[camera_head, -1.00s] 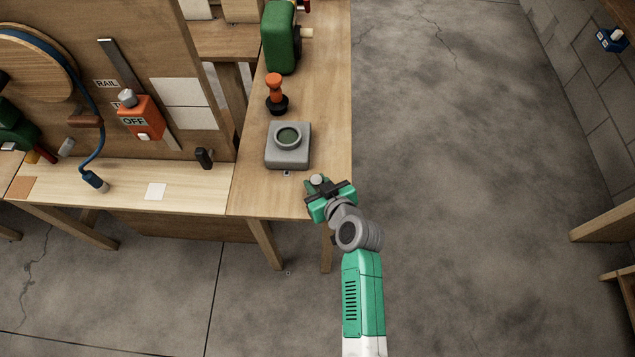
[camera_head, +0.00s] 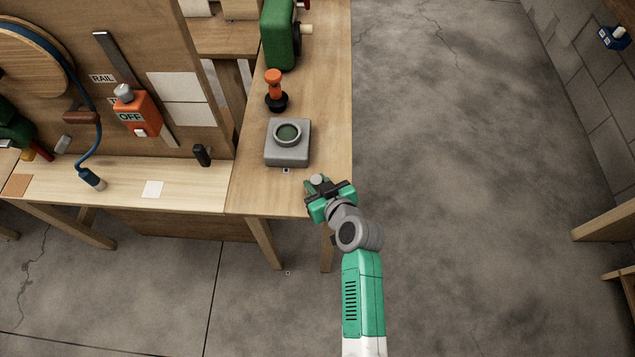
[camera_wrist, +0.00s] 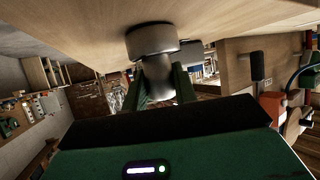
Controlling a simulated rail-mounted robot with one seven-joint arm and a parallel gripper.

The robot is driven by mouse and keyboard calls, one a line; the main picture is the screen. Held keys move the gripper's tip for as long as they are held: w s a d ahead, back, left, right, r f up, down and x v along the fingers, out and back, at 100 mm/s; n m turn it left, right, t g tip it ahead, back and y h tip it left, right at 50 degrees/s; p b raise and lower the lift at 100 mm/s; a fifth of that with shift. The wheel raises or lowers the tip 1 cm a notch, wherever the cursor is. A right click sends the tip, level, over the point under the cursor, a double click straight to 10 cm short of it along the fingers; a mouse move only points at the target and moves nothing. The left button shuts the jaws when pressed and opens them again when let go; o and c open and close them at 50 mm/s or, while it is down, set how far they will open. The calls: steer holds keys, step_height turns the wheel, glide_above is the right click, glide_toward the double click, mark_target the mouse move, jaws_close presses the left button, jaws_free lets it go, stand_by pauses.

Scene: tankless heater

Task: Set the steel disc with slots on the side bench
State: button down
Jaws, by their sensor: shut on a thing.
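My gripper (camera_head: 325,190) is at the near right corner of the wooden bench (camera_head: 325,100), shut on a small grey round metal piece. This piece, which I take for the steel disc (camera_head: 317,180), shows as a short grey cylinder with a wider rim in the wrist view (camera_wrist: 152,40). There it sits between the green fingers (camera_wrist: 158,82), in front of the pale wood (camera_wrist: 75,25). Slots on it cannot be made out. Whether it touches the wood is not clear.
A grey block with a round ring (camera_head: 288,142) stands just beyond my gripper. Behind it are an orange-and-black handled tool (camera_head: 275,92) and a green machine (camera_head: 280,35). An orange OFF box (camera_head: 138,113) is on the panel at left. Bare bench lies along the right edge.

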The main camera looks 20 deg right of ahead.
steer(key=shift+f, duration=0.15)
steer(key=c, duration=1)
jaws_free()
steer(key=shift+c, duration=0.2)
steer(key=p+v, duration=0.1)
steer(key=v, duration=0.7)
steer(key=shift+w, duration=0.1)
